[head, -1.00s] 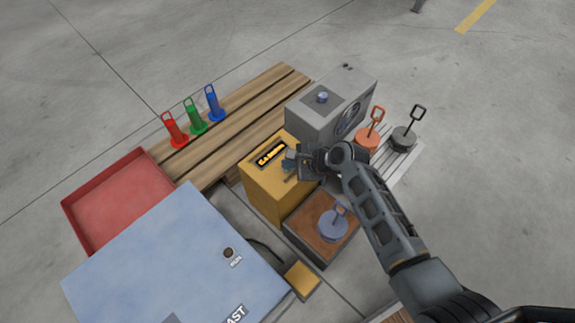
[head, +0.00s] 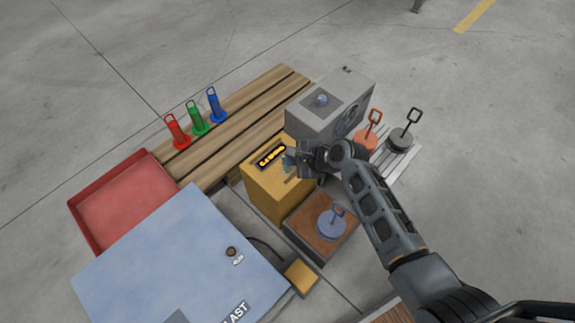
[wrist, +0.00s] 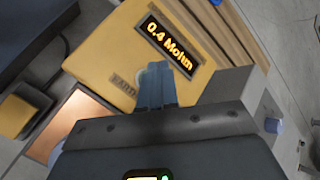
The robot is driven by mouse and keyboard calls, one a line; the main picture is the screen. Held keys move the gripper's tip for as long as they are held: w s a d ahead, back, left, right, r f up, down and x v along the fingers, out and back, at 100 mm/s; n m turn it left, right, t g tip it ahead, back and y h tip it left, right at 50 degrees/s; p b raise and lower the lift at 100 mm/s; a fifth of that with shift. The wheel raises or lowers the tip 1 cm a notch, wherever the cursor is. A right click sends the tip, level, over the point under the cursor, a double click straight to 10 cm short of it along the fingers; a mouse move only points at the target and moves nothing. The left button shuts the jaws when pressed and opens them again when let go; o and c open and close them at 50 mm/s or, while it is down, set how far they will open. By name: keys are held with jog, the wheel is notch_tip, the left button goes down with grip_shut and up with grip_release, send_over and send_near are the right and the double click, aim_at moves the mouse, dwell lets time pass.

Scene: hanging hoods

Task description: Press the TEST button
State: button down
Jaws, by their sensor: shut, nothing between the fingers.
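A yellow box (head: 265,192) stands beside the slatted wooden bench. In the wrist view the yellow box (wrist: 105,55) has a black display (wrist: 169,46) with lit orange text, "0.4 Mohm". My gripper (head: 289,162) is shut and empty, with its fingertips at the box's top face near the display. In the wrist view my gripper (wrist: 157,76) covers part of that face. A pale rounded patch shows at the fingertips. I cannot tell whether it is the TEST button or whether the tips touch it. A dark label beside it is partly hidden. No word TEST is readable.
A grey box (head: 331,108) with a blue knob stands close behind the yellow box. A brown tray (head: 303,238) holds a blue-grey handled weight. A pale blue cabinet (head: 170,265), red tray (head: 120,205) and coloured handled pieces are to the left.

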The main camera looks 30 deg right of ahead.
aim_at(290, 170)
jog(key=shift+r+p, duration=2)
jog(key=shift+r, duration=0.15)
jog(key=shift+f, duration=0.1)
